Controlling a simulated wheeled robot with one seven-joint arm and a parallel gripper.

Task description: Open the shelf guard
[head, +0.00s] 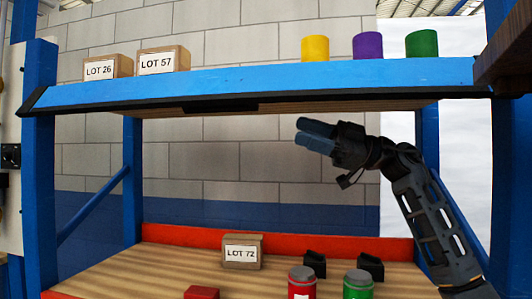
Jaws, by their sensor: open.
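A long blue front board (270,82) runs along the front of the upper shelf, with a black strip along its lower edge. It may be the shelf guard; I cannot tell for sure. A short dark piece (222,107) shows under the strip, left of the middle. My gripper (299,132) is open and empty, its blue-grey fingers pointing left. In the picture it is below the board and right of the dark piece, apart from both. How deep it reaches is hard to tell.
Boxes LOT 26 (107,67) and LOT 57 (163,60) and yellow (315,48), purple (367,46) and green (422,43) cylinders stand above. Below are box LOT 72 (242,252), red (302,281) and green (358,283) cans, and black holders. Blue posts (40,170) flank the bay.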

